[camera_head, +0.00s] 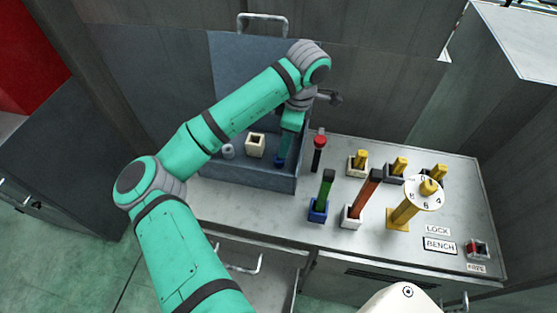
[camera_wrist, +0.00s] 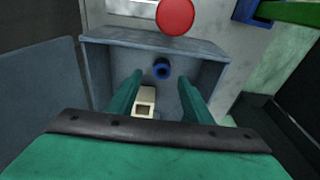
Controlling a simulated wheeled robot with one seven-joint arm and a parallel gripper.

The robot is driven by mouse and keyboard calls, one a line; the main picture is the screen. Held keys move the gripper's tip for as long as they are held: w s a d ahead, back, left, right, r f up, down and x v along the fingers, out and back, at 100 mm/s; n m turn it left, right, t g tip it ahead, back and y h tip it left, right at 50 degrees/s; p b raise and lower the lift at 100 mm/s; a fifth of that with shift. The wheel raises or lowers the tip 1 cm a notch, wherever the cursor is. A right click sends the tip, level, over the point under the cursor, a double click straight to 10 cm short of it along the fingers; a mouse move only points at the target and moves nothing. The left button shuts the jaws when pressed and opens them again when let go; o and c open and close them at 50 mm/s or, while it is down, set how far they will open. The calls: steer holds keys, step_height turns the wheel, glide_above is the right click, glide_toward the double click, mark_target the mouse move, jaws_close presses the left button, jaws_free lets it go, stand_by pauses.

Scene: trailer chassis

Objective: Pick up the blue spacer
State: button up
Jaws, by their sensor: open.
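The blue spacer (camera_wrist: 161,68) is a short round blue ring with a dark hole, lying in the grey-blue open box (camera_head: 240,177). In the head view a small blue part of it (camera_head: 279,162) shows low in the box, under my gripper. My gripper (camera_wrist: 160,80) is open, with its two green fingers pointing down into the box. In the wrist view the spacer appears between the fingertips and slightly beyond them. Nothing is held. In the head view my gripper (camera_head: 284,150) partly hides the spacer, and I cannot tell the exact height gap.
The box also holds a cream square block (camera_head: 255,145) with a hole and a grey ring (camera_head: 228,151). A red-topped post (camera_head: 318,145) stands just right of the box. Several coloured handles, including a green one (camera_head: 326,186), stand on the bench (camera_head: 280,227).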

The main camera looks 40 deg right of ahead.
steer(key=f, duration=0.2)
steer(key=a+f, duration=0.1)
steer(key=f, duration=0.2)
steer(key=w+f, duration=0.1)
steer(key=f, duration=0.1)
steer(key=shift+a+f, duration=0.2)
steer(key=shift+f, duration=0.1)
jaws_close()
steer(key=shift+r, duration=0.1)
